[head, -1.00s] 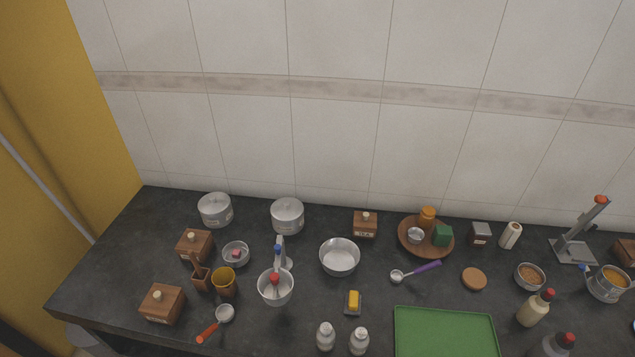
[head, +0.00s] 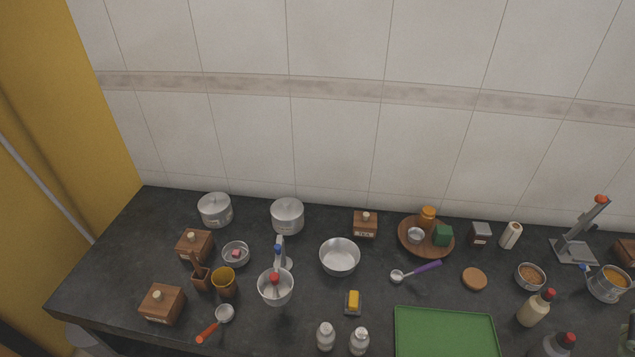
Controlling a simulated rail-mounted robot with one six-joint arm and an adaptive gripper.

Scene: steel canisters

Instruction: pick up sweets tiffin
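The right canister (head: 287,216) is of similar shape and also has a small label. Both labels are too small to read, so I cannot tell which one is the sweets tiffin. My gripper is not in view.
Wooden boxes (head: 195,245), a small steel bowl (head: 236,254) and a white bowl (head: 276,287) with a red-tipped tool stand in front of the canisters. A steel bowl (head: 340,258) is to their right. A green tray (head: 445,335) lies at the front.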

